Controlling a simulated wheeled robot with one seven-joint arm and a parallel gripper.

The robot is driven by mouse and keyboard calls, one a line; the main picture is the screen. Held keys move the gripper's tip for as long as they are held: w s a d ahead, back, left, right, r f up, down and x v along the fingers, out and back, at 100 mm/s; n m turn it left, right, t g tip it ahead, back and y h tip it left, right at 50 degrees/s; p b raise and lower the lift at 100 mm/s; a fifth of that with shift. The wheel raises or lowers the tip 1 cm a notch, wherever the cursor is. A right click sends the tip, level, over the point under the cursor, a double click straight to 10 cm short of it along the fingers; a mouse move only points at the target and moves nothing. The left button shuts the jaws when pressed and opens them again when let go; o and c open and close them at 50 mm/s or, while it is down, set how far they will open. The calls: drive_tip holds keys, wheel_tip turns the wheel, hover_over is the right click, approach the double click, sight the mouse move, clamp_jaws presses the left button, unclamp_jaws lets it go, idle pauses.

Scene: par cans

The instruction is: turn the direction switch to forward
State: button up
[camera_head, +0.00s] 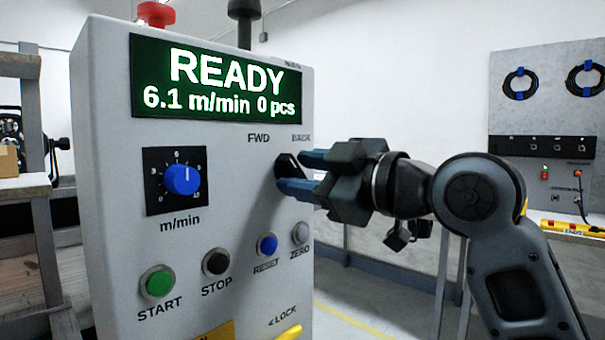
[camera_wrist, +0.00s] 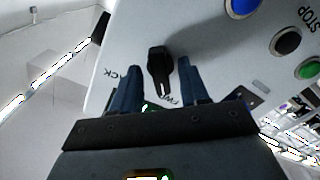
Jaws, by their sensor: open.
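The direction switch is a black knob (camera_head: 287,167) on the right part of the control box's front face, below the FWD and BACK labels. It also shows in the wrist view (camera_wrist: 159,66), its lower end near the FWD label; I cannot tell its exact setting. My gripper (camera_head: 294,172) is open at the switch. Its blue fingers reach to either side of the knob, also in the wrist view (camera_wrist: 158,72), with small gaps beside it there. The fingers partly hide the knob in the head view.
The control box (camera_head: 105,150) carries a lit READY display (camera_head: 215,85), a blue speed dial (camera_head: 182,179), and START (camera_head: 157,281), STOP (camera_head: 216,262), RESET (camera_head: 267,244) and ZERO (camera_head: 300,233) buttons below. A yellow part (camera_head: 285,337) is at the lower edge.

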drive_tip(key=v, duration=0.7)
drive_tip(key=shift+d+f, duration=0.1)
drive_tip(key=s+d+f+m+t+h+p, duration=0.2)
drive_tip(key=s+d+f+m+h, duration=0.15)
drive_tip(key=f+m, duration=0.35)
drive_tip(key=s+d+f+m+t+h+p, duration=0.25)
drive_tip(key=s+d+f+m, duration=0.2)
drive_tip(key=f, duration=0.45)
drive_tip(key=s+d+f+m+t+h+p, duration=0.2)
drive_tip(key=s+d+f+m+h, duration=0.15)
drive_tip(key=s+f+m, duration=0.35)
drive_tip(key=s+d+g+h+p, duration=0.1)
drive_tip(key=s+d, duration=0.3)
drive_tip(key=s, duration=0.9)
drive_tip(key=s+d+f+g+h+p, duration=0.1)
drive_tip(key=s+d+h+p, duration=0.2)
drive_tip(key=s, duration=1)
drive_tip(key=shift+s+d+g+h+p, duration=0.35)
drive_tip(key=shift+s+d+p, duration=0.05)
drive_tip(key=shift+p, duration=0.25)
